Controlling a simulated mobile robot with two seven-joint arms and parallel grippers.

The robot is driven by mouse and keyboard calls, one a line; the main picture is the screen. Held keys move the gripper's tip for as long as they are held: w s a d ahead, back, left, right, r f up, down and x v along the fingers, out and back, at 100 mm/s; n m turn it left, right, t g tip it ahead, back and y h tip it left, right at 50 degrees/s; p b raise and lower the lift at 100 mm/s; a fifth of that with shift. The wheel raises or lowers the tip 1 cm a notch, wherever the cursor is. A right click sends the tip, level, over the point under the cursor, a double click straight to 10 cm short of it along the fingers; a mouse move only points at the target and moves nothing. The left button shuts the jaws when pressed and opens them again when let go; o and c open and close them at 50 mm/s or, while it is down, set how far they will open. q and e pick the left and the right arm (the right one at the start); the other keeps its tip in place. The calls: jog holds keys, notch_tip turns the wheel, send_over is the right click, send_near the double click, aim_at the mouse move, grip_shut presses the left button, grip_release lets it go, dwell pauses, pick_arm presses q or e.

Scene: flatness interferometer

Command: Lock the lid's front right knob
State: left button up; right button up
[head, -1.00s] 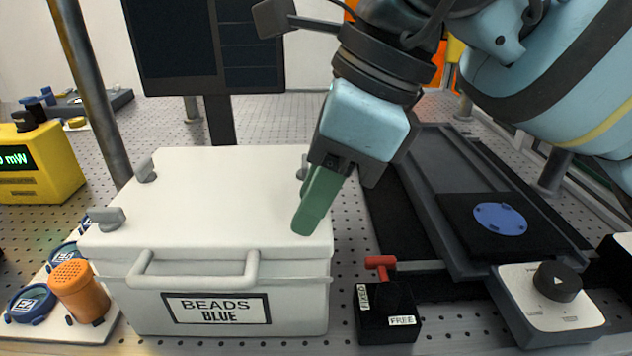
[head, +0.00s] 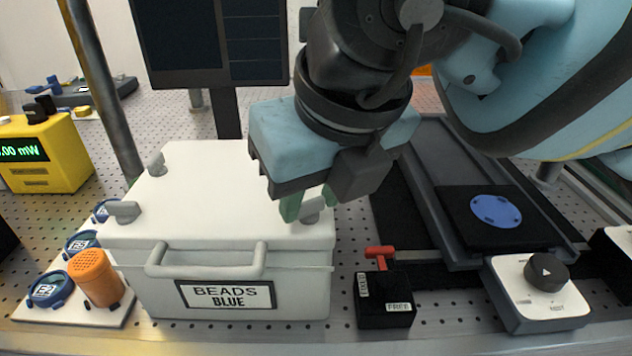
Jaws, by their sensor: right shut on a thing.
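The white box lid (head: 215,190) sits on the white box (head: 280,285) labelled BEADS BLUE. The grey front right knob (head: 315,212) stands at the lid's front right corner, partly hidden by my fingers. My right gripper (head: 307,203) reaches down over that corner, with its green fingers shut on the knob, one on each side. The front left knob (head: 125,211) and back left knob (head: 156,164) show clear. The back right knob is hidden behind my gripper. My left gripper is out of view.
Right of the box stand a black block with a red lever (head: 380,253) and a white dial unit (head: 540,290). A dark rail with a blue disc (head: 496,211) lies behind them. An orange shaker (head: 95,278) stands close on the left.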

jog(key=m, duration=0.1)
jog(key=m+h, duration=0.1)
jog(key=m, duration=0.3)
jog(key=shift+s+a+t+h+p, duration=0.1)
jog(key=shift+a+t+h+p, duration=0.2)
jog(key=shift+h+p, duration=0.1)
dwell(0.3)
jog(key=o, duration=1)
jog(key=shift+r, duration=0.1)
jog(key=v, duration=0.7)
jog(key=shift+s+r, duration=0.15)
jog(key=shift+r, duration=0.15)
